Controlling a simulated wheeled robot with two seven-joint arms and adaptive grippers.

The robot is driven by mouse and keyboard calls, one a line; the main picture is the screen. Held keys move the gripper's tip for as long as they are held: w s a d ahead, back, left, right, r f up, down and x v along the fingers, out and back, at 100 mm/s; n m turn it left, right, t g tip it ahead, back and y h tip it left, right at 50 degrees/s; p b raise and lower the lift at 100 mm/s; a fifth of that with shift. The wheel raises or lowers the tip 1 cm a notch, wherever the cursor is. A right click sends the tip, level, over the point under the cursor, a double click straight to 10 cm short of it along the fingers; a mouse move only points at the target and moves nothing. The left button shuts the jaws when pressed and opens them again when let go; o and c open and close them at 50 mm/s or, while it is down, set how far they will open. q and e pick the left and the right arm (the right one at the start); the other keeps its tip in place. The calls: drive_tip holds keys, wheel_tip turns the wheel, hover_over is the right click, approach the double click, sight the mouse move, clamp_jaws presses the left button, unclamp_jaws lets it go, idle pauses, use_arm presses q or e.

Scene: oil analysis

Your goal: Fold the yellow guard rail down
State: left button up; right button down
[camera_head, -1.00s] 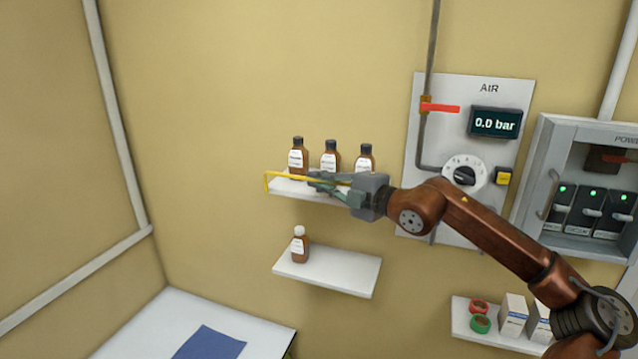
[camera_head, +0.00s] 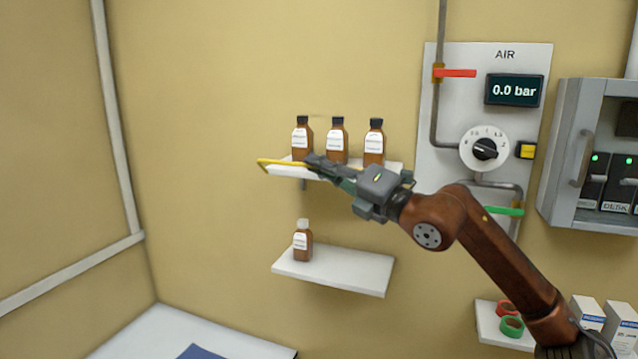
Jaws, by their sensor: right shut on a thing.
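The yellow guard rail (camera_head: 281,162) shows as a thin yellow bar along the front of the upper white shelf (camera_head: 290,171). Its left end sticks out past the shelf's left edge; its right part is hidden behind my gripper. My right gripper (camera_head: 318,163) reaches in from the right at the shelf's front, fingers closed on the rail. Three brown bottles with black caps stand behind it on the shelf: a left one (camera_head: 302,141), a middle one (camera_head: 337,143) and a right one (camera_head: 374,145). My left gripper is out of view.
A lower white shelf (camera_head: 340,273) holds one white-capped brown bottle (camera_head: 303,243). Right are an air panel (camera_head: 437,130) with a red lever (camera_head: 456,73), a dial (camera_head: 485,149) and a green lever (camera_head: 505,211), and a power cabinet (camera_head: 563,150). A small shelf (camera_head: 490,328) holds tape rolls and boxes.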

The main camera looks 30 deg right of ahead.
use_arm(q)
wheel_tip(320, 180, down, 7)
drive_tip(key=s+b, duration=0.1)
drive_tip(key=b, duration=0.4)
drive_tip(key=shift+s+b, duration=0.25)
drive_tip(key=shift+b, duration=0.1)
use_arm(e)
drive_tip(key=shift+s+a+f+n+y, duration=0.2)
drive_tip(key=shift+f+n+y, duration=0.45)
drive_tip(key=shift+n, duration=0.85)
drive_tip(key=shift+s+a+f+n+y, duration=0.15)
drive_tip(key=shift+f+n+y, duration=0.25)
drive_tip(key=shift+n+y, duration=0.75)
drive_tip(key=shift+s+a+f+n+y, duration=0.1)
drive_tip(key=shift+a+f+n+y, duration=0.25)
drive_tip(key=shift+n, duration=1.5)
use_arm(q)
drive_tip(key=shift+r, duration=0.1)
use_arm(e)
drive_tip(key=shift+d+f, duration=0.1)
drive_tip(key=shift+f, duration=0.05)
drive_tip(key=c, duration=2.1)
unclamp_jaws()
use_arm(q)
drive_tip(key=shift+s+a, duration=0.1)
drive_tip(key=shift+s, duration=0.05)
use_arm(e)
drive_tip(key=v, duration=1.2)
